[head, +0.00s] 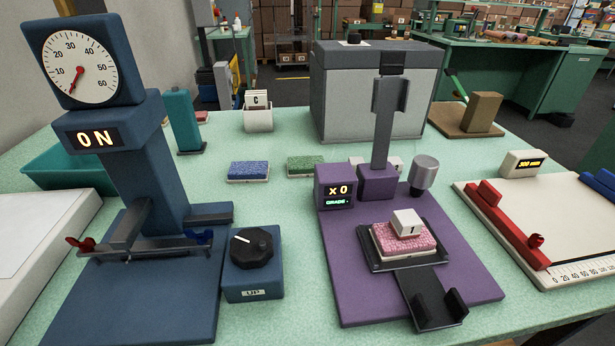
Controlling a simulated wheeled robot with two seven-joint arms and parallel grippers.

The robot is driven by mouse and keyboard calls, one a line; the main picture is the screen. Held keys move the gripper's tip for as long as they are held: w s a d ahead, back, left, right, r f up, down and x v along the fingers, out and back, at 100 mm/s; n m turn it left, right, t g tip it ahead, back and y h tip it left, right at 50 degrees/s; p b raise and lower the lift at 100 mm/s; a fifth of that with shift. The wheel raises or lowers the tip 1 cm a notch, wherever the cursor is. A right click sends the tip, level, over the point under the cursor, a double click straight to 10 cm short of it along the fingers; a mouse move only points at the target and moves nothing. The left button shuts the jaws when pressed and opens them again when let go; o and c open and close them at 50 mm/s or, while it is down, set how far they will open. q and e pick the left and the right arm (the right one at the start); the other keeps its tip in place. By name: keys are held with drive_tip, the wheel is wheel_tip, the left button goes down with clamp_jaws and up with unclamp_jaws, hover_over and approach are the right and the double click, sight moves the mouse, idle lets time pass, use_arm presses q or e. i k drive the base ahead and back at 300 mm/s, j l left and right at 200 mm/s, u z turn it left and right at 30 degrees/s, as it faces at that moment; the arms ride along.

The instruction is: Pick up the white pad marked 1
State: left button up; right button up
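A small white block (407,222) with a dark mark that looks like a 1 sits on top of a pink tufted pad (390,245). The pink pad lies in a black tray (374,264) on the purple machine (350,290), below its upright post. Some white pieces (395,162) also show behind the post, partly hidden, and I cannot read a mark on them. Neither of my grippers is in view.
A blue dial gauge stand (150,180) reading ON is at left, beside a knob box (253,265). A grey cylinder (424,172) stands close behind the tray. Blue (248,171) and green (306,165) pads lie behind. A cutting board (560,225) is at right.

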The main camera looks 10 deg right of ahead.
sight(405, 224)
drive_tip(key=k+l, duration=0.15)
drive_tip(key=l, duration=0.25)
drive_tip(key=k+l, duration=0.2)
drive_tip(key=l, duration=0.25)
drive_tip(key=k+l+u, duration=0.1)
drive_tip(key=l, duration=0.3)
drive_tip(key=k+l, duration=0.25)
drive_tip(key=l, duration=0.15)
